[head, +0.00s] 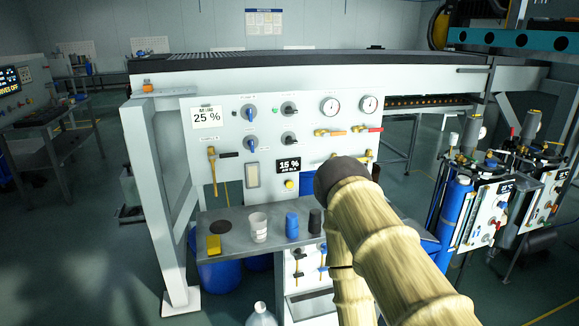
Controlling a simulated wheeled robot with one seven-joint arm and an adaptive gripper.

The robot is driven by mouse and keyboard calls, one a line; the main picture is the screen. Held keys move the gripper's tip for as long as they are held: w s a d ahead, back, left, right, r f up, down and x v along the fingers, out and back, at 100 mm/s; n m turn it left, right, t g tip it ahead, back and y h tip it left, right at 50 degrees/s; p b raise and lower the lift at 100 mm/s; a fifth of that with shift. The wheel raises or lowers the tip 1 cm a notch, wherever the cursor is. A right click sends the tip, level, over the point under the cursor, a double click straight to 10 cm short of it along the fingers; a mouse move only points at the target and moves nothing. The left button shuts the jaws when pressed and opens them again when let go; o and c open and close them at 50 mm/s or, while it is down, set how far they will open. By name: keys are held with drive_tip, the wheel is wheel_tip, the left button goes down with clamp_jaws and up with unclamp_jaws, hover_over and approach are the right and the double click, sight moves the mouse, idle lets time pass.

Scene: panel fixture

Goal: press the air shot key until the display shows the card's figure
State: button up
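The white card (207,117) at the panel's upper left reads 25 %. The small black display (289,165) at the panel's lower middle reads 15 %, with smaller text under the figure too small to read surely. A round yellow key (289,184) sits just below the display; I take it to be the air shot key. My arm, in a pale bamboo-like cover with a dark brown end, reaches in from the lower right and stands right of the key in the picture. My gripper's fingers do not show, so contact with the key cannot be told.
The white panel (236,182) also carries knobs, two gauges and several valve levers. Below it, a grey shelf (240,242) holds a yellow block (213,245), a whitish cup (258,227), a blue container (292,225) and a dark one (315,221). Carts with cylinders (455,205) stand right.

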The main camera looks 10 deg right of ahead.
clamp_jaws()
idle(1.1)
